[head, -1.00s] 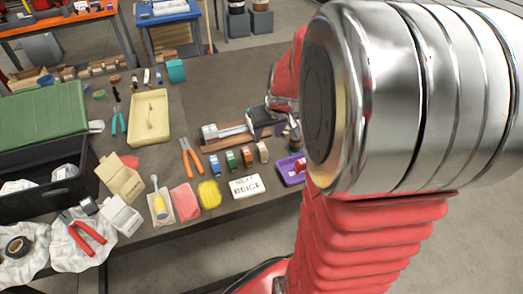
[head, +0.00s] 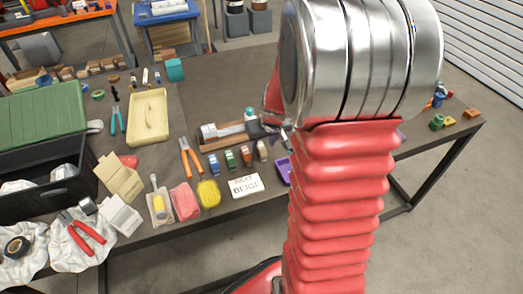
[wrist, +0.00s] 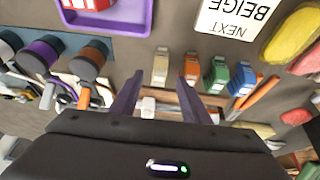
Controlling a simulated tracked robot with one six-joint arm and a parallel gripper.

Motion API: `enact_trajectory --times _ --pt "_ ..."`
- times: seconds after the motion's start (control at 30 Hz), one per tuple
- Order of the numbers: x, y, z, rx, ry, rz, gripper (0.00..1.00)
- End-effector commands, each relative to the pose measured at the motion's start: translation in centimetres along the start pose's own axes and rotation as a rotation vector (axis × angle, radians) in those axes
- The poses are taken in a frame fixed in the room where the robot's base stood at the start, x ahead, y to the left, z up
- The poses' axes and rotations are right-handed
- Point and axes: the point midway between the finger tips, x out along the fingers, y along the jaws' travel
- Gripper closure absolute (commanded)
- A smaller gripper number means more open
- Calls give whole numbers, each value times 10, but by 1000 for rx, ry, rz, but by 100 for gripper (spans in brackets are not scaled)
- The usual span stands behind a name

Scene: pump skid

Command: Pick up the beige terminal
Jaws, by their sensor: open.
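The beige terminal (wrist: 161,66) stands on the table at the end of a row of terminals. It also shows in the head view (head: 262,150), just left of my arm. In the wrist view my gripper (wrist: 160,84) is open and empty. Its two dark fingers point toward the row, with the beige terminal just beyond the gap between their tips. I cannot tell the height left between them. In the head view my arm hides most of the gripper.
Orange (wrist: 191,69), green (wrist: 216,75) and blue (wrist: 243,80) terminals stand close beside the beige one. A card reading "NEXT BEIGE" (head: 245,186) and a purple tray (wrist: 120,22) holding something red lie nearby. Orange-handled pliers (head: 191,158) lie left of the row.

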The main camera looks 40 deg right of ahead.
Motion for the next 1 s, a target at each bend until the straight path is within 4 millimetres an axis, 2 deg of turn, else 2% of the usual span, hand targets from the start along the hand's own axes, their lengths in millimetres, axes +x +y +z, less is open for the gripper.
enact_trajectory --times 0.27,0.7,1.0 --pt "7 0 -1 -1 -1 -1 58" --pt "48 1 -5 0 -2 -1 58" --pt "52 1 -5 -1 0 0 58"
